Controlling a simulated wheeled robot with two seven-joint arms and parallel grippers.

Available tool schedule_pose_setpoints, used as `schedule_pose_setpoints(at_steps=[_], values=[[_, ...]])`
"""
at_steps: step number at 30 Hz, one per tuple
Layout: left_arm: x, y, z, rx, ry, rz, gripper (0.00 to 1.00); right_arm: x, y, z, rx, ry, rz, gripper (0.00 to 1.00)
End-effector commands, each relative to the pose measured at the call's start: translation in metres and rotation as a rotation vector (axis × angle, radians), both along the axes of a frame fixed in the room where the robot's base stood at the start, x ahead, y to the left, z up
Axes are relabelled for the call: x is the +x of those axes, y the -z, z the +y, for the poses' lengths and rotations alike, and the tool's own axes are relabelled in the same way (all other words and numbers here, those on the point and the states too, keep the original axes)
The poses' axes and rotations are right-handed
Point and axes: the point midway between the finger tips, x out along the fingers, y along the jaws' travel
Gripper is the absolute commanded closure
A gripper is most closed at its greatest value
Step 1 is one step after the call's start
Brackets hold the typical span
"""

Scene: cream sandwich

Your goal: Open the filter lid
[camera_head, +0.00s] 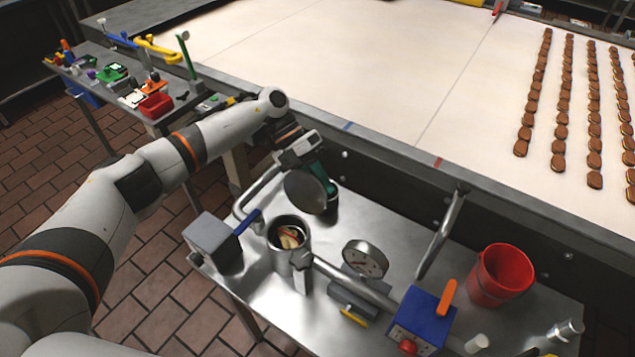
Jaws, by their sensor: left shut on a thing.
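The filter housing (277,252) is a metal cylinder standing on the steel side table. Its top is open and reddish and yellowish contents show inside. The round grey filter lid (305,193) is tilted up above and behind the housing's rim, clear of the opening. My left gripper (318,176) is at the lid's upper right edge and is shut on the lid; its fingertips are partly hidden. A dark teal piece shows beside the lid, and I cannot tell what it belongs to. My right gripper is not in view.
On the steel table (275,321) stand a grey box (212,245) with a blue handle, a pressure gauge (365,261), a blue control box (420,320) and a red bucket (501,276). A conveyor (330,60) with rows of biscuits (560,100) runs behind. A cluttered tool table (120,75) stands at the left.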

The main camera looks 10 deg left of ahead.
Motion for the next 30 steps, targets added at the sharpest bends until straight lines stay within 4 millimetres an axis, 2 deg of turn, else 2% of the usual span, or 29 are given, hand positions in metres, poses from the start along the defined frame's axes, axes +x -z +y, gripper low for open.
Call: schedule_pose_setpoints(at_steps=[17, 18, 21, 22, 30], values=[[-0.0002, 0.003, -0.0007, 0.013, -0.002, 0.035, 1.0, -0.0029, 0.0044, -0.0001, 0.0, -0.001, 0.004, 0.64], [-0.0001, 0.0031, -0.0006, 0.013, -0.002, 0.035, 0.72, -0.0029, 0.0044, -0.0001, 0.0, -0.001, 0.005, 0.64], [-0.0003, 0.0029, -0.0007, 0.013, -0.001, 0.035, 0.55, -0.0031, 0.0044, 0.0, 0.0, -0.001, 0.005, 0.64], [-0.0002, 0.0029, -0.0007, 0.013, -0.001, 0.035, 0.53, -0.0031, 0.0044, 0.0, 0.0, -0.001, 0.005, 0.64], [0.0002, 0.0018, -0.0002, 0.012, -0.001, 0.034, 0.53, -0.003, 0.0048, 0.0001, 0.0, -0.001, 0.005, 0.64]])
